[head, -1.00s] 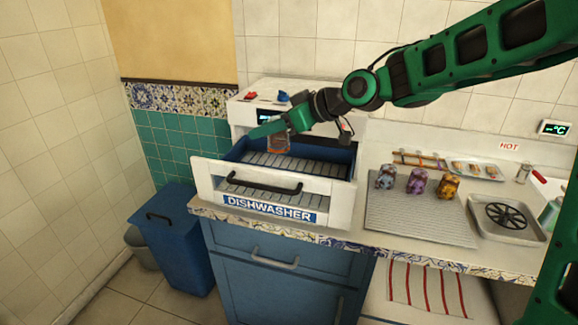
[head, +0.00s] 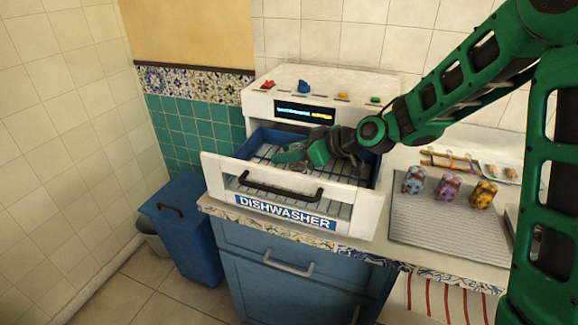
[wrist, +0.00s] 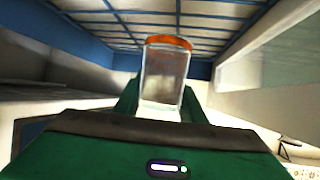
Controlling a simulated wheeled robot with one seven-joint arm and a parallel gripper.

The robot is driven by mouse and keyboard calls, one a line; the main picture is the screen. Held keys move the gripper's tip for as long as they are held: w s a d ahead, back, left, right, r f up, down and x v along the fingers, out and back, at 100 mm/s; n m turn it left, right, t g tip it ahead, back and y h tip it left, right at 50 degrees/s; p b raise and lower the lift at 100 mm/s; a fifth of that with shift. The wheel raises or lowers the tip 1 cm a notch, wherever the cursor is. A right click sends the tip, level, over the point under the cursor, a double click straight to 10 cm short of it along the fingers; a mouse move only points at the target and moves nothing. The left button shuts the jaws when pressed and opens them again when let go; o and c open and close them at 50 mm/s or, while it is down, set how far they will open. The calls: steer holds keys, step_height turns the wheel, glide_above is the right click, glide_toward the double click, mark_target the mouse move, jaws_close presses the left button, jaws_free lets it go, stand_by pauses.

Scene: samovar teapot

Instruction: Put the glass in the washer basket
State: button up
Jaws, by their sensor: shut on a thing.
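The clear glass with an orange rim (wrist: 165,75) is between the two green fingers of my gripper (wrist: 160,105) in the wrist view. In the head view my gripper (head: 297,155) is down inside the pulled-out dishwasher drawer, and the glass is mostly hidden by the fingers. The gripper is shut on the glass. The washer basket is the blue-walled rack (head: 262,137) with a slatted floor in the drawer marked DISHWASHER. The basket floor and its blue edge (wrist: 60,25) also show in the wrist view. I cannot tell whether the glass touches the floor.
The drawer's white front (head: 225,180) with a black handle stands in front of the gripper. The dishwasher body (head: 330,85) is behind. Three patterned cups (head: 447,187) stand on a ribbed mat (head: 440,225) to the right. A blue bin (head: 185,225) is at the left.

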step_height(320, 180, down, 4)
steer(key=shift+f, duration=0.1)
steer(key=o, duration=1.1)
steer(key=shift+s, duration=0.1)
steer(key=shift+r, duration=0.2)
steer(key=v, duration=1.2)
